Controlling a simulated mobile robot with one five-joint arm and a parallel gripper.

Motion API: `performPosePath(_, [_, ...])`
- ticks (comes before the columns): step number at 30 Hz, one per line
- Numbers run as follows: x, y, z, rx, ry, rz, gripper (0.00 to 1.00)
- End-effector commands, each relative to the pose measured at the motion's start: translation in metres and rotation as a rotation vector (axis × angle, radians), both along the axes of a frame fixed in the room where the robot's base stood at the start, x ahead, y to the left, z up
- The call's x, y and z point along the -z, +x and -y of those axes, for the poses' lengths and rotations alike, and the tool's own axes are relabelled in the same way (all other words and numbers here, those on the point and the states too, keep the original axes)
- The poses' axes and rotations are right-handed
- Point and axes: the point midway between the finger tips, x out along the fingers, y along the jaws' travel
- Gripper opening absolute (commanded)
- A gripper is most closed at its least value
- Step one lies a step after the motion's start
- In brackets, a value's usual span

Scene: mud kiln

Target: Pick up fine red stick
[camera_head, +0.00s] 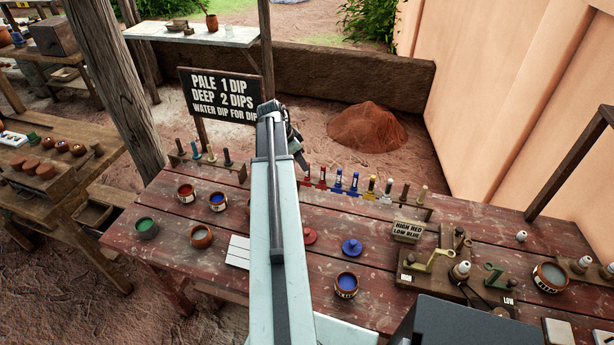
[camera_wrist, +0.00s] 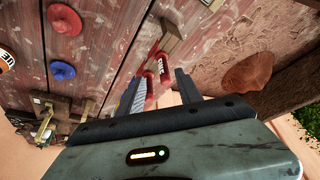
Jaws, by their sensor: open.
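Two red-handled sticks stand side by side in the rack on the red wooden table, a left one (camera_head: 307,174) and a right one (camera_head: 322,177). In the wrist view the left one (camera_wrist: 162,66) bears white lettering too small to read surely, and the other (camera_wrist: 150,88) is beside it. I cannot tell from the lettering which is the fine one. My gripper (camera_wrist: 158,88) is open, with both red sticks showing between and beyond its fingers. Nothing is held. In the head view my arm hides part of the rack's left end, and the gripper is near the red sticks.
Blue sticks (camera_head: 338,181) and several others stand to the right in the same row. Another rack (camera_head: 206,160) and a signboard (camera_head: 222,97) are at the left.

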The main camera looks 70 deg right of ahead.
Motion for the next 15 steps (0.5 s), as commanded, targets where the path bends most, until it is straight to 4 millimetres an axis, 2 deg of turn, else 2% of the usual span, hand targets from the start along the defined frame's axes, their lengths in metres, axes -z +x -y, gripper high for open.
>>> performPosePath(1, [0.011, -0.001, 0.002, 0.0, 0.0, 0.0, 0.42])
performPosePath(3, [0.021, -0.003, 0.005, -0.001, 0.001, 0.0, 0.42])
performPosePath(9, [0.025, -0.005, 0.008, -0.002, 0.001, 0.0, 0.42])
performPosePath(15, [0.056, -0.013, 0.025, -0.001, 0.002, 0.0, 0.42])
